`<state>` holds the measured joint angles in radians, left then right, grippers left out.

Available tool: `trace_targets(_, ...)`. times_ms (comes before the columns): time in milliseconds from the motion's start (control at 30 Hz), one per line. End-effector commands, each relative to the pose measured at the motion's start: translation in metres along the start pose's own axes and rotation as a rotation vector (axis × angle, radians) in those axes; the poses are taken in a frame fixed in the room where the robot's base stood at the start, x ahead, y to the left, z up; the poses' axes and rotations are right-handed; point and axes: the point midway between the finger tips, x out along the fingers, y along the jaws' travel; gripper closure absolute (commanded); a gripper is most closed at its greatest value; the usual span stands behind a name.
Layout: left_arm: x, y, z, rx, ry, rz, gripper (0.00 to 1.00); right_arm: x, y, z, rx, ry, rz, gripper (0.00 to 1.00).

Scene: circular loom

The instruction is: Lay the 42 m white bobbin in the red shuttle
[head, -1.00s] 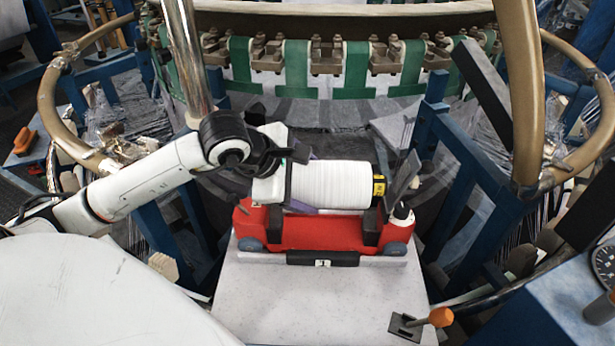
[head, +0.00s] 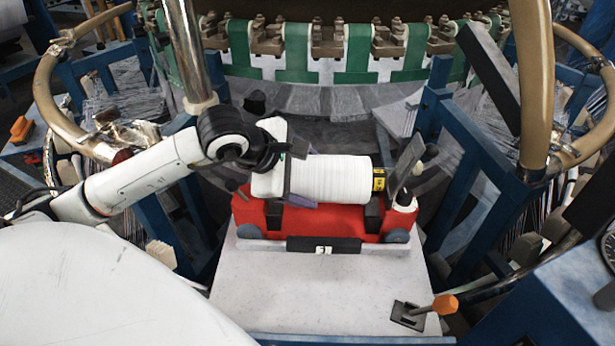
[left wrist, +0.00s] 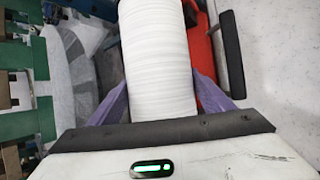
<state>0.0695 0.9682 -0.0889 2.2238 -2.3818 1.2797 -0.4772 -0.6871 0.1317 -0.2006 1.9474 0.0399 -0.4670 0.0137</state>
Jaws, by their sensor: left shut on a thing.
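The white bobbin (head: 331,179) has a yellow and black label on its right end. My left gripper (head: 300,180) is shut on its left part, with purple finger pads on both sides. The bobbin also shows in the left wrist view (left wrist: 158,60), running away from the palm. The red shuttle (head: 300,220) stands on a pale table, with dark wheels and black brackets. The bobbin lies lengthwise above the shuttle's top; I cannot tell whether it touches. The shuttle also shows in the left wrist view (left wrist: 208,75). My right gripper is not in view. The bobbin's length marking is not readable.
The pale table (head: 310,300) is clear in front of the shuttle. A lever with an orange knob (head: 445,304) stands at its front right. A dark upright plate (head: 408,160) rises at the shuttle's right end. Loom bars and blue frames flank both sides.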

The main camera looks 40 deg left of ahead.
Motion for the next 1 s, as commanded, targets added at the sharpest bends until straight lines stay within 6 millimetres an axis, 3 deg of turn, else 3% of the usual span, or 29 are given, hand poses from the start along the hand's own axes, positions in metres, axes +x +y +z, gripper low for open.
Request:
trace_targets(433,-0.001,0.003,0.002,0.000,-0.005,0.007,0.80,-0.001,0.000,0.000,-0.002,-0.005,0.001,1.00)
trace_targets(1000,0.016,-0.010,-0.007,0.000,-0.005,0.006,0.80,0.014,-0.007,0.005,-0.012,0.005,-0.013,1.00)
